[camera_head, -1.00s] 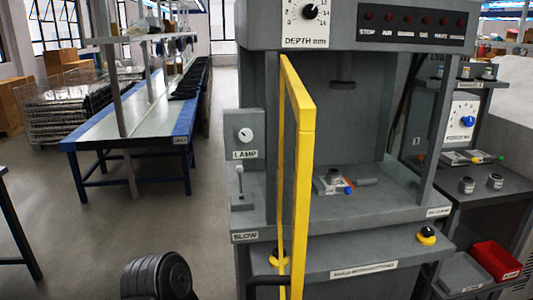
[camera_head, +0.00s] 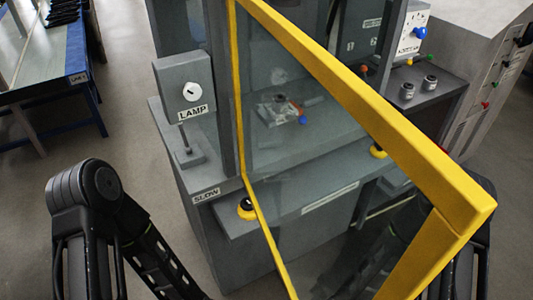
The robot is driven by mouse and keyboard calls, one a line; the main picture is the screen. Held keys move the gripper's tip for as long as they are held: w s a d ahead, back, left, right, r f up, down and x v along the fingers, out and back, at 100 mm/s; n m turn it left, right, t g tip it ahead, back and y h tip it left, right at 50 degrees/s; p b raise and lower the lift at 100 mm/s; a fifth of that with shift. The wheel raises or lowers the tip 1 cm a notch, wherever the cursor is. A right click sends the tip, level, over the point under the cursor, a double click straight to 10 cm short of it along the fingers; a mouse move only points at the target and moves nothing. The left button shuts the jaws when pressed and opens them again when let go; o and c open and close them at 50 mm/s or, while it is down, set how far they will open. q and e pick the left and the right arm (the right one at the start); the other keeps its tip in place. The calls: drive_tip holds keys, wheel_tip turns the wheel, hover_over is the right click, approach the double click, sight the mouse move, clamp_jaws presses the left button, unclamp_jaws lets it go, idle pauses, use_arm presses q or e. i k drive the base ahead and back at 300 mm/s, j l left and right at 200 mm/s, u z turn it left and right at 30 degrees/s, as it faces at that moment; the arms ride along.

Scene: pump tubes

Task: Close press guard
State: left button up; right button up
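The press guard is a clear panel in a yellow frame (camera_head: 345,82), hinged at the left side of the grey press (camera_head: 195,205). It stands swung open toward me, and its free edge is close to the camera at the lower right. Through the panel I see the press bed with a small fixture (camera_head: 278,108) holding a part with orange and blue pieces. My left arm comes in at the lower left, and its gripper is out of the picture. My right arm shows partly behind the guard's lower right corner, and its gripper cannot be seen.
A lamp box (camera_head: 186,88) with a white dial stands left of the guard. Yellow-ringed buttons (camera_head: 247,208) sit on the press front. A dark side shelf (camera_head: 425,95) with two small metal parts is at the right. A blue-edged bench (camera_head: 50,110) stands at the upper left, with open floor before it.

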sight(461, 205)
drive_tip(key=k+j+z, duration=0.35)
drive_tip(key=j, duration=0.2)
drive_tip(key=k+j+z, duration=0.3)
drive_tip(key=j, duration=0.2)
drive_tip(key=k+j, duration=0.15)
drive_tip(key=j, duration=0.2)
drive_tip(key=k+j, duration=0.2)
drive_tip(key=j, duration=0.15)
drive_tip(key=k+j+z, duration=0.1)
drive_tip(key=j, duration=0.25)
drive_tip(key=k+j, duration=0.25)
drive_tip(key=j, duration=0.1)
